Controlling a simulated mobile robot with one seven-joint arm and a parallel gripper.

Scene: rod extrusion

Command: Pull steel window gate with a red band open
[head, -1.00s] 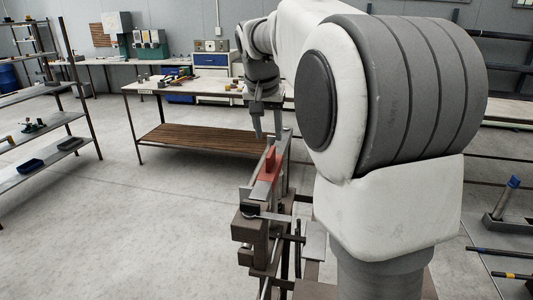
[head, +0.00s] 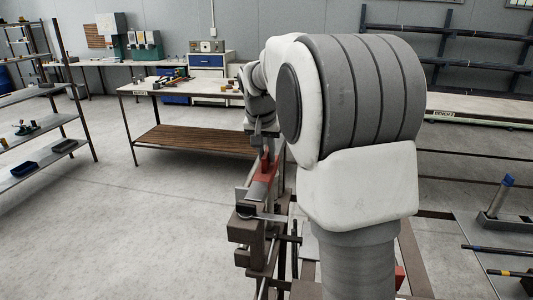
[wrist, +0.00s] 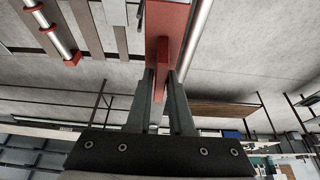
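The steel gate shows in the head view as a narrow grey assembly with a red band (head: 256,189) and an upright red tab (head: 266,161). In the wrist view the red band (wrist: 167,22) is at the top middle, with the red tab (wrist: 159,68) coming down from it. My gripper (wrist: 161,78) has one finger on each side of this tab. I cannot tell whether the fingers press on it or leave small gaps.
A workbench (head: 190,91) with a slatted lower shelf stands behind the gate. A shelf rack (head: 45,110) is at the left. Open concrete floor (head: 140,225) lies left of the gate. Dark metal racks (head: 450,45) are at the back right.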

